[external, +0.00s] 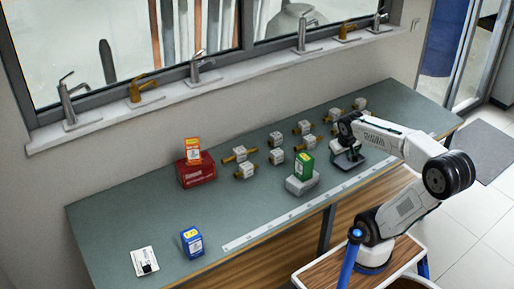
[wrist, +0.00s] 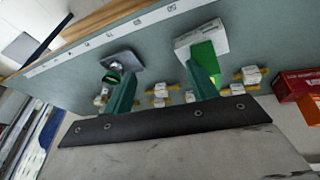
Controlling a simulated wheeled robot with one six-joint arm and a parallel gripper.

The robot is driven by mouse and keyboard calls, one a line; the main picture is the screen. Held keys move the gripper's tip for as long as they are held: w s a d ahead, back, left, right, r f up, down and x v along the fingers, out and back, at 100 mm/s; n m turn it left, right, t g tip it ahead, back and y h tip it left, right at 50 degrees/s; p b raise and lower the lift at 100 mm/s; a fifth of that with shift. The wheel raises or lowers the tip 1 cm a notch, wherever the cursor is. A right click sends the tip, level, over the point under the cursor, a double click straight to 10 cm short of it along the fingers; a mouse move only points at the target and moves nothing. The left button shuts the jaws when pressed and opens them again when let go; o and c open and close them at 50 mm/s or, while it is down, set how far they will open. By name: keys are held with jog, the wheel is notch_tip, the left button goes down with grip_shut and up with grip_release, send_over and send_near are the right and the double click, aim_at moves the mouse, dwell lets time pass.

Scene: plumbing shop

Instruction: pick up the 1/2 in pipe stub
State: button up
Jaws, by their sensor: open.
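Several brass pipe stubs with white tags lie in loose rows on the green bench, one of them a stub (external: 245,171) at the left of the group. Their size markings are too small to read, so I cannot tell which is the 1/2 in one. In the wrist view tagged stubs show beyond the fingers, including a tagged stub (wrist: 250,75) at the right. My gripper (external: 347,152) is over the right part of the bench, right of the green box. Its two green fingers (wrist: 160,72) are apart with nothing held between them.
A green box (external: 304,166) stands on a pale block (external: 302,186) left of my gripper. A grey plate (wrist: 123,62) lies near one finger. A red case (external: 196,173) bears an orange box (external: 192,150). A blue box (external: 192,243) stands front left. A ruler strip runs along the front edge.

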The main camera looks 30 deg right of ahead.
jog(key=w+d+f+m+t+h, duration=0.1)
jog(key=w+d+t+h, duration=0.1)
jog(key=w+d, duration=0.8)
jog(key=w+d+f+m+t+h, duration=0.1)
jog(key=w+d+f+t, duration=0.1)
jog(key=w+d, duration=0.8)
jog(key=d+f+t, duration=0.2)
jog(key=d+f, duration=0.2)
jog(key=d, duration=0.3)
jog(key=w+d+f+t+y, duration=0.1)
jog(key=d+f, duration=0.4)
jog(key=d, duration=0.2)
jog(key=d+f+n+t+y, duration=0.1)
jog(key=d+f+t, duration=0.1)
jog(key=d+f, duration=0.2)
jog(key=shift+w+d+f+t, duration=0.15)
jog(key=shift+d, duration=0.65)
jog(key=shift+w+d+f+t, duration=0.1)
jog(key=shift+d+f+t, duration=0.05)
jog(key=shift+d, duration=0.6)
jog(key=x, duration=0.7)
jog(key=shift+w+d+f, duration=0.2)
jog(key=shift+d, duration=0.15)
jog(key=shift+c, duration=0.4)
jog(key=shift+r, duration=0.1)
grip_shut()
